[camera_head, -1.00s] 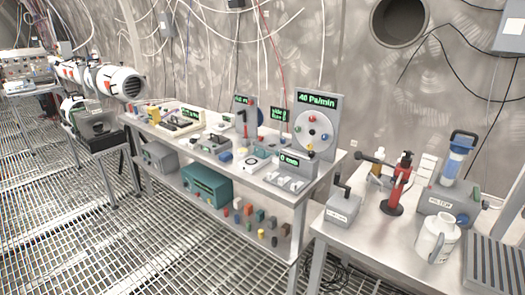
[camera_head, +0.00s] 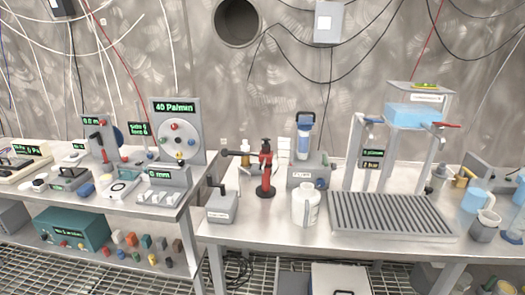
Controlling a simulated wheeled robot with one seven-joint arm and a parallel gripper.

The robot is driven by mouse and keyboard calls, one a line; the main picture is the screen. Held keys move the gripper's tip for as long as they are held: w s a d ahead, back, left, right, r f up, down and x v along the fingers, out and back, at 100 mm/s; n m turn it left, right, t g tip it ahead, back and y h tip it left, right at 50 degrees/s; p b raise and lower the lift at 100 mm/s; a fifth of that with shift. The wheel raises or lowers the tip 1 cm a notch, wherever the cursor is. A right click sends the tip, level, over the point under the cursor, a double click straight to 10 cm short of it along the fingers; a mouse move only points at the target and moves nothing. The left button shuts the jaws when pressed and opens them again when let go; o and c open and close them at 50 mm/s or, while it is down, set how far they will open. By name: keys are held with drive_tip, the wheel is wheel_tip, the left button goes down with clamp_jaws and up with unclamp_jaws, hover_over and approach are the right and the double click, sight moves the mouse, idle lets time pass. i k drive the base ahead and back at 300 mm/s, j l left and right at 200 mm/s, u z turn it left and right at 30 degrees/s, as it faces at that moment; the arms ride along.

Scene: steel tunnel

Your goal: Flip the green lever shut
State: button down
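I cannot make out a clearly green lever. A clear tank of blue water (camera_head: 412,115) stands on a metal frame on the right-hand table. A red lever (camera_head: 446,125) sticks out to the right at the tank's base. A small dark handle (camera_head: 373,120) sits at the tank's left side; its colour is too small to tell. My gripper is not in view.
A slatted drain tray (camera_head: 390,216) lies below the tank. A white jug (camera_head: 305,205), a red hand-pump-like tool (camera_head: 266,170) and a filter unit (camera_head: 305,135) stand to its left. Jugs (camera_head: 485,225) stand at right. An instrument table (camera_head: 150,198) is at left.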

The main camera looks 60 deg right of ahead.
sight(324, 162)
drive_tip(key=z, duration=1.2)
